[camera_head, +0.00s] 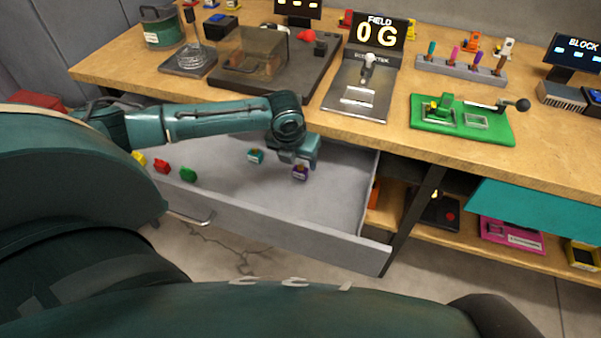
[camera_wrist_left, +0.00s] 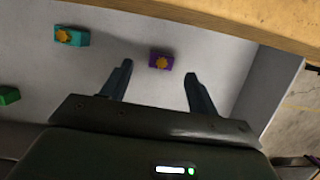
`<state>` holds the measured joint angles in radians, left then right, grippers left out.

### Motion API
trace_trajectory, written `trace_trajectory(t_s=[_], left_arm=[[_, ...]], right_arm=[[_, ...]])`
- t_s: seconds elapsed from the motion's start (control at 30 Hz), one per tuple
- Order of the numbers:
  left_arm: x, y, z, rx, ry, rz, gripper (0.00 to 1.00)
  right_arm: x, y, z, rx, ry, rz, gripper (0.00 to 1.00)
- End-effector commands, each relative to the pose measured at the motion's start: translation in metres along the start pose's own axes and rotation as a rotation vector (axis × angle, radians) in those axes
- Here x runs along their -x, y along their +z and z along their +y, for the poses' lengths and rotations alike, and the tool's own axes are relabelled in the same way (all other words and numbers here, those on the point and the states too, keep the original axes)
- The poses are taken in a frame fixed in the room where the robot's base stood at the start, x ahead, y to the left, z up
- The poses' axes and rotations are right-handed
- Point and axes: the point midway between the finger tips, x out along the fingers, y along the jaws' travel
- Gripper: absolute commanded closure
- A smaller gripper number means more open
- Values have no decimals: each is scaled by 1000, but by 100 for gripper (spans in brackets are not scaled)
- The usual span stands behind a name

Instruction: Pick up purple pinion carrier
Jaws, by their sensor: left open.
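The purple pinion carrier (camera_head: 300,173) is a small purple block with an orange gear on top, lying in the open grey drawer. It also shows in the left wrist view (camera_wrist_left: 161,63), just beyond and between the fingertips. My left gripper (camera_head: 303,160) hangs over the drawer close to the carrier, with its fingers apart and nothing between them. In the left wrist view the gripper (camera_wrist_left: 158,70) is open. In the head view the gripper's fingers are partly hidden. My right gripper is not in view.
A teal carrier (camera_head: 256,156) lies left of the purple one. Green (camera_head: 188,174), red (camera_head: 162,166) and yellow (camera_head: 139,159) pieces lie at the drawer's left. The drawer's (camera_head: 290,226) walls and the wooden bench top (camera_head: 400,142) edge bound the space. The drawer floor right of the carrier is clear.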

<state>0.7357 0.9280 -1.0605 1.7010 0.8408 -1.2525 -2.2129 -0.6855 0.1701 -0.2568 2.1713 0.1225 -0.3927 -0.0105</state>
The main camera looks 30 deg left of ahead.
Motion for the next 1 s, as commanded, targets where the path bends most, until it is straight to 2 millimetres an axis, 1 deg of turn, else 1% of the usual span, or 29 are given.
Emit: trace_trajectory(t_s=[0.03, 0.1, 0.23, 0.33, 0.57, 1.0], left_arm=[[-10, -2, -2, 0, -1, 3, 40], [-21, -3, -3, 1, 0, 3, 40], [-38, -4, -2, 0, 1, 3, 40], [-43, -3, -2, -1, 0, 1, 40], [-43, -3, -2, -1, 0, 1, 41], [-42, -3, -2, -1, 0, 0, 77]], right_arm=[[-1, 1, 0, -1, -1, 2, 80], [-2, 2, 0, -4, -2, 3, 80], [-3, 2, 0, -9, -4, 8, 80], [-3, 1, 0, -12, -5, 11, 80], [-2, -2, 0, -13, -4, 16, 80], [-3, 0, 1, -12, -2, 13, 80]])
